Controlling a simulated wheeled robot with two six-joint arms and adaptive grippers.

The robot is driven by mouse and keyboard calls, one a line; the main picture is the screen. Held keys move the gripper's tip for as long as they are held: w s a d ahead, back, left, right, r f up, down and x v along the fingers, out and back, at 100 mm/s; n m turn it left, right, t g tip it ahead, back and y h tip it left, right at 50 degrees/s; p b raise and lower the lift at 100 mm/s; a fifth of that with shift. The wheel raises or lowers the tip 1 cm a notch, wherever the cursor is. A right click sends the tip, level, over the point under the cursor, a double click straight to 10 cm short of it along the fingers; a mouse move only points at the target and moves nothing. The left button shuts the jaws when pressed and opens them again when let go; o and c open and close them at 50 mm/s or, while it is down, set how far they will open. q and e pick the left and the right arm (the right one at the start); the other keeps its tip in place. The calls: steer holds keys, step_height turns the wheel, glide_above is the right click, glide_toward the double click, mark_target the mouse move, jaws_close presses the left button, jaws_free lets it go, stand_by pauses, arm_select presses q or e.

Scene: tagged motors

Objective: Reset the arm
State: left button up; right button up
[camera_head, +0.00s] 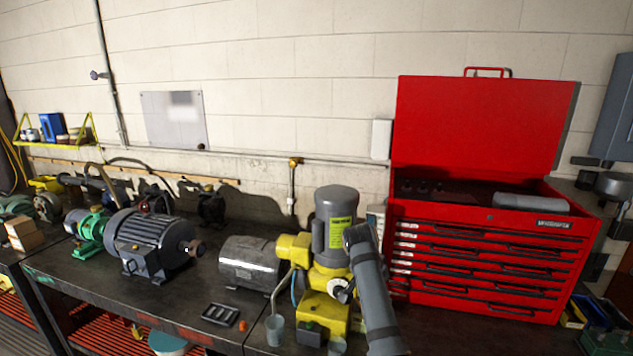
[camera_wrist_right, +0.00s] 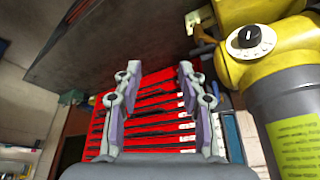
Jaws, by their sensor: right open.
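In the wrist view my right gripper (camera_wrist_right: 157,78) is open, its two jointed fingers apart with nothing between them. The drawers of the red tool chest (camera_wrist_right: 155,115) show behind the fingers. A yellow pump (camera_wrist_right: 262,45) with a grey, yellow-labelled motor stands close beside the gripper, at the right of that view. In the head view a grey link of my arm (camera_head: 376,300) rises in front of the pump's right side; the gripper itself is not made out there. My left gripper is in neither view.
The red tool chest (camera_head: 480,260) stands open at right. Cups sit near the front edge.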

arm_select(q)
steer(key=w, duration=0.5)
arm_select(e)
steer(key=s+d+f+n+y, duration=0.1)
steer(key=s+d+f+n, duration=0.1)
steer(key=s+d+f, duration=0.4)
steer(key=s+d+f+n, duration=0.2)
steer(key=s+f, duration=0.6)
steer(key=f, duration=0.1)
steer(key=s+n+y, duration=0.1)
steer(key=s+n, duration=0.6)
steer(key=s, duration=1.2)
steer(key=s+d+f+b, duration=0.15)
steer(key=f+b, duration=0.25)
steer(key=f, duration=1.2)
steer(key=s+d+f+b, duration=0.1)
steer(key=d+f+b, duration=0.15)
steer(key=f, duration=1.35)
arm_select(q)
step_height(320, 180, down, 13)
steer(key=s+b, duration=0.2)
steer(key=b, duration=0.4)
arm_select(e)
steer(key=s+f+g, duration=0.1)
steer(key=s+f, duration=1.7)
steer(key=f, duration=0.5)
steer(key=shift+s+d+m+g+y, duration=0.25)
steer(key=shift+s+m+g+y, duration=0.05)
steer(key=shift+m, duration=0.1)
